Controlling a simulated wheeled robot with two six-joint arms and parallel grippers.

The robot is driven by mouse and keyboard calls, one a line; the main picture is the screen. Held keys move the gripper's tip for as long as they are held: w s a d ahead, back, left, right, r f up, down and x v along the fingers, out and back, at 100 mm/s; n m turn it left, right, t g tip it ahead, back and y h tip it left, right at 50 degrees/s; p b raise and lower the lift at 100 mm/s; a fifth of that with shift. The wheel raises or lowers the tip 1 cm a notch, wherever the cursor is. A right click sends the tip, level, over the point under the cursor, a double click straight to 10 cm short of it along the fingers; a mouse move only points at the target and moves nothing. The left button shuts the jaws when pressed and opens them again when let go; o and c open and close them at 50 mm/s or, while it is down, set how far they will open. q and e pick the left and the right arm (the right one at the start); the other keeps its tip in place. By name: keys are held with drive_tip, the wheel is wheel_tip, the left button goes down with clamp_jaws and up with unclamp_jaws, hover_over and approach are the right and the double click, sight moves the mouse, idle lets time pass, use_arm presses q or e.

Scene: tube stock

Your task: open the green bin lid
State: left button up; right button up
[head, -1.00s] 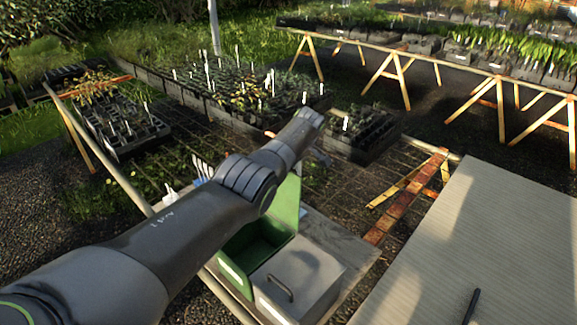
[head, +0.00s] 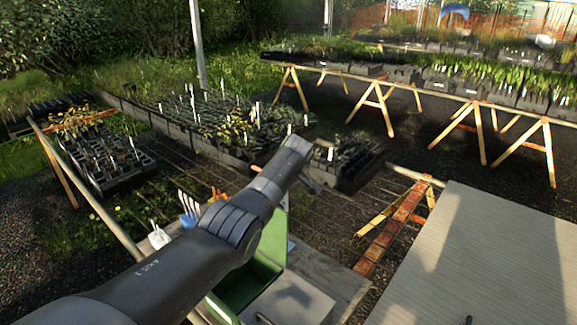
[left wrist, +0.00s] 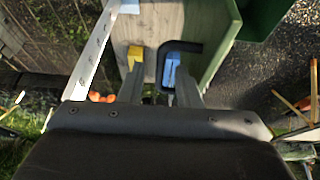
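The green bin (head: 240,288) stands at the bottom centre of the head view, with its dark inside showing. Its green lid (head: 273,238) stands raised at the bin's back right side, partly behind my left arm. In the left wrist view a black curved handle (left wrist: 190,47) stands on a greenish panel (left wrist: 215,35), which looks like the lid. My left gripper (left wrist: 153,68) has its fingers apart, one tip yellow and one blue. The blue-tipped finger is inside the handle's curve and the handle's near leg shows between the fingers. Contact cannot be told. My right gripper is not in view.
A grey lidded bin (head: 290,302) stands to the right of the green bin. A beige tabletop (head: 480,250) fills the lower right, mostly bare.

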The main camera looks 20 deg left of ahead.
use_arm(q)
drive_tip(key=b+v, duration=0.4)
drive_tip(key=v, duration=1)
drive_tip(key=shift+r, duration=0.2)
drive_tip(key=shift+s+f, duration=0.1)
